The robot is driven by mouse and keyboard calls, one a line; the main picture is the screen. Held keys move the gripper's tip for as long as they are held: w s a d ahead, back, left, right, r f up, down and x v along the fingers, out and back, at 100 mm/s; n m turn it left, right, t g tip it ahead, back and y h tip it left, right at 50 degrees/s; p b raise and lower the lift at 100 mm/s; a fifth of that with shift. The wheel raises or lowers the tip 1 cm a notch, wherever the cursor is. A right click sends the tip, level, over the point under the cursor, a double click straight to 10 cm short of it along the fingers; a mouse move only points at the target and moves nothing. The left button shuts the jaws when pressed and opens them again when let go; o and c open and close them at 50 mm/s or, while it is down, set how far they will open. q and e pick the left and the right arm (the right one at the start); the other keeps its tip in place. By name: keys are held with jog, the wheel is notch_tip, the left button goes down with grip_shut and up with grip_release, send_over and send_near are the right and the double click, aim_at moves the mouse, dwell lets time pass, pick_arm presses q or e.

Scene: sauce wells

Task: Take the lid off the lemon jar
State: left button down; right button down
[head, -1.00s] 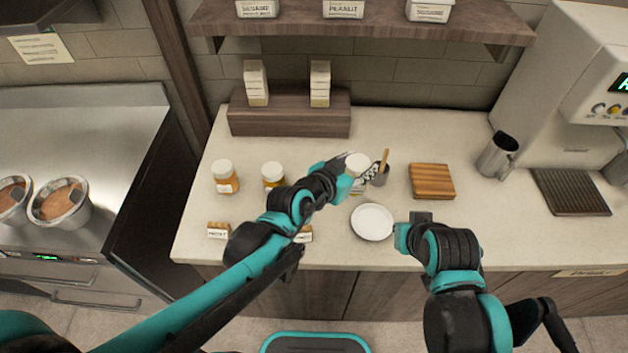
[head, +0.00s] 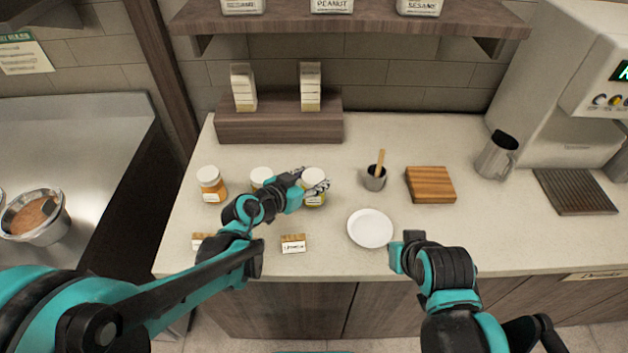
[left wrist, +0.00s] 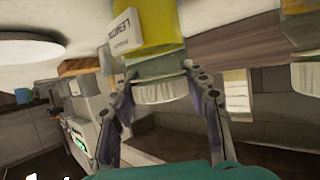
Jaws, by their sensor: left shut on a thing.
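The lemon jar (head: 314,199) has a yellow body and a white lid (head: 314,174). It stands at the right end of a row of jars. In the left wrist view, which looks inverted, the jar (left wrist: 178,25) shows a LEMON label, and its lid (left wrist: 160,91) is on. My left gripper (head: 312,186) is shut on the upper part of the jar, just by the lid; its fingers (left wrist: 158,75) lie on both sides. My right gripper (head: 403,254) is by the counter's front edge, right of the plate; its jaws are not clear.
Two other white-lidded jars, one orange (head: 211,186) and one partly hidden (head: 261,175), stand left of it. A white plate (head: 370,228), a metal cup (head: 374,180) with a wooden stick and a wooden board (head: 431,184) are to the right. Small name cards (head: 293,243) stand in front.

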pick_arm(q)
jog(key=c, duration=1.1)
grip_release()
jog(key=shift+c, duration=0.2)
jog(key=o, duration=0.4)
jog(key=shift+r, duration=0.1)
